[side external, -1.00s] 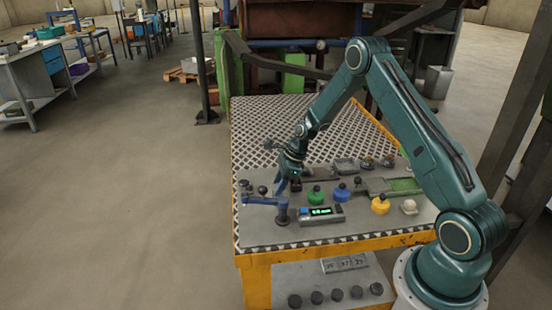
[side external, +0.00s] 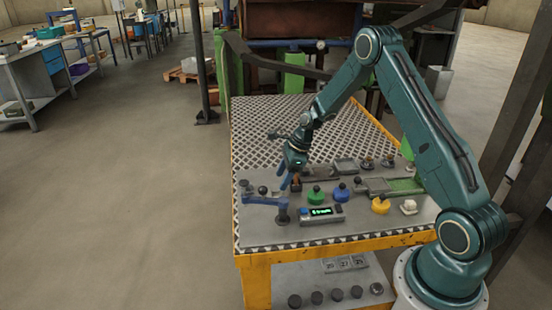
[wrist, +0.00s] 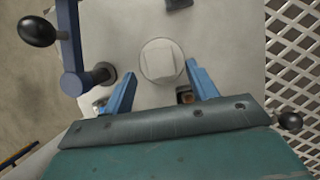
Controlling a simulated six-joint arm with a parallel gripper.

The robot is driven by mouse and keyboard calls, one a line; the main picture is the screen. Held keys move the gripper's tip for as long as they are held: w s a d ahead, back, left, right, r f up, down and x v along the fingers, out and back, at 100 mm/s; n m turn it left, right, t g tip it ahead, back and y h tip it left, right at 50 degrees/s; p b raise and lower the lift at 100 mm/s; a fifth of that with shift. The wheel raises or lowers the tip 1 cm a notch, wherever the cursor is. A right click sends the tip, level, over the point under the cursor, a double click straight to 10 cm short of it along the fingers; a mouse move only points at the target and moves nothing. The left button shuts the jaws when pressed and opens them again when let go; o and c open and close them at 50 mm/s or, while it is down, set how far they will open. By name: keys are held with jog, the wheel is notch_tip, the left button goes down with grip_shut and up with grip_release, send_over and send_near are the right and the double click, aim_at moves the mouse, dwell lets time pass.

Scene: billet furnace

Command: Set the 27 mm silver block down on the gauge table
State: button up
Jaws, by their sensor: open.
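A pale silver square block (wrist: 166,58) sits on a round, light-coloured gauge table (wrist: 148,72) in the wrist view. The block's faces blend with the disc, so its edges are faint. My gripper (wrist: 160,72) is open, with one blue finger on each side of the block and a gap to both. In the side view my gripper (side external: 290,184) is low over the near left of the work table, beside the blue gauge arm. There the block and gauge table are hidden or too small to make out.
The blue gauge arm (side external: 263,200) with dark knobs stands close to my gripper's left. A display box (side external: 321,212) with green digits lies in front. Green (side external: 315,195), blue (side external: 341,192) and yellow (side external: 380,205) knobbed pieces stand to the right. The perforated plate behind is clear.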

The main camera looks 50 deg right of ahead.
jog(key=v, duration=0.8)
jog(key=shift+r, duration=0.35)
jog(key=shift+s+d, duration=0.1)
jog(key=s+a+r+n+h, duration=0.1)
jog(key=s+a+r+n, duration=0.5)
jog(key=r, duration=0.3)
jog(key=s+a+r+n+h, duration=0.1)
jog(key=s+a+r+n, duration=0.4)
jog(key=a+r+n, duration=0.3)
jog(key=s+a+r+n+t, duration=0.1)
jog(key=s+a+n, duration=0.1)
jog(key=s+n, duration=0.4)
jog(key=s+a+r+n+t+h, duration=0.1)
jog(key=s+a+r+n, duration=0.1)
jog(key=s+n, duration=0.5)
jog(key=s, duration=0.4)
jog(key=shift+s+a+r, duration=0.3)
jog(key=shift+s, duration=0.05)
